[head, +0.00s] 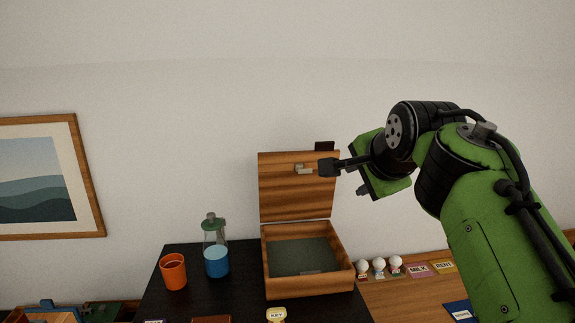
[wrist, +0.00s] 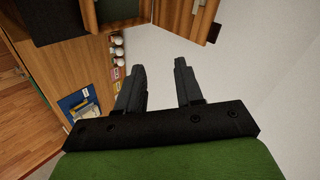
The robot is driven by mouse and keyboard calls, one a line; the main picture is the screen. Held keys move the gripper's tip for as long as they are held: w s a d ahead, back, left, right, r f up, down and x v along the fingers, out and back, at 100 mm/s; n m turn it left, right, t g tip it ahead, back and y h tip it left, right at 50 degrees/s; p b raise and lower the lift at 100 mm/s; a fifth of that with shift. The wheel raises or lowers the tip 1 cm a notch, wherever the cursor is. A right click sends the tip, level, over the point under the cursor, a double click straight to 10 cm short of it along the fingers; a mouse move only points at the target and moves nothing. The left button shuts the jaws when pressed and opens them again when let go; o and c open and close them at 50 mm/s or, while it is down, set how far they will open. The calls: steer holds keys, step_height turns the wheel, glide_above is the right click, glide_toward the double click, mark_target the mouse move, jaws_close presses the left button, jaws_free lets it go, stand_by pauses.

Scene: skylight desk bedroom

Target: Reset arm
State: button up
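My gripper (head: 330,167) is at the end of the green arm, raised in front of the open lid of a wooden box. In the wrist view my gripper (wrist: 159,80) has its two dark fingers spread apart with nothing between them. The wooden box (head: 310,285) stands on a black surface with its lid (head: 285,195) swung up. The box has a dark lining, and a small pale item lies inside near the front. A metal latch shows on the lid, near my gripper.
An orange cup (head: 173,272) and a green-capped bottle with blue liquid (head: 216,258) stand left of the box on the black surface (head: 160,305). Several small white-headed figures (head: 379,267) and labelled cards (head: 443,267) lie to the right on wood. A framed picture (head: 90,190) hangs at left.

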steer(key=s+d+f+n+g+b, duration=0.1)
steer(key=s+f+n, duration=0.5)
steer(key=s+f, duration=0.7)
steer(key=s+d+f+n+g+h+b, duration=0.1)
steer(key=s+f+n+g, duration=0.3)
steer(key=s+f, duration=1)
steer(key=s+n+b, duration=0.1)
steer(key=s+n, duration=0.2)
steer(key=shift+f+b, duration=0.3)
steer(key=shift+b, duration=0.1)
